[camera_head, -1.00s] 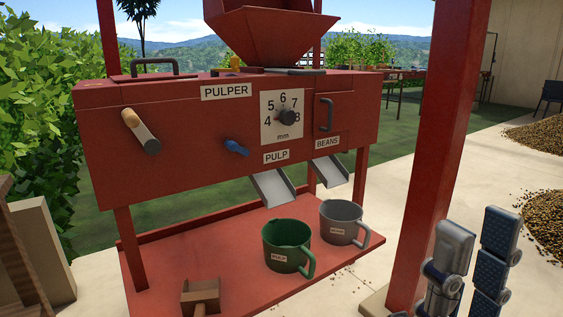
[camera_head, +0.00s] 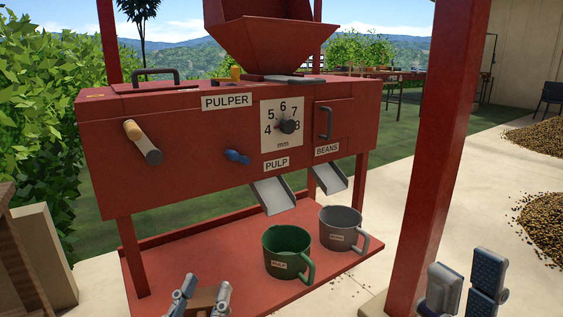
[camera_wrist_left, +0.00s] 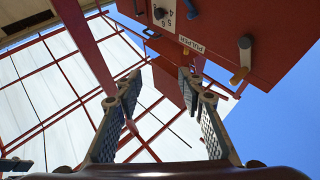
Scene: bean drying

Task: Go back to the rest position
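My left gripper (camera_head: 203,290) shows at the bottom of the head view, its fingertips pointing up. In the left wrist view its fingers (camera_wrist_left: 160,85) stand wide apart with nothing between them. My right gripper (camera_head: 466,268) is at the lower right of the head view, in front of the red post. Its two fingers point up with a gap and nothing seen between them. The red pulper (camera_head: 190,148) stands ahead of both grippers, apart from them. It also shows at the top right of the left wrist view (camera_wrist_left: 218,75).
A green pulp bucket (camera_head: 280,263) and a grey beans bucket (camera_head: 336,236) stand on the red shelf (camera_head: 228,262) under the chutes. A red post (camera_head: 432,150) stands at right. Bean piles lie on the pale floor.

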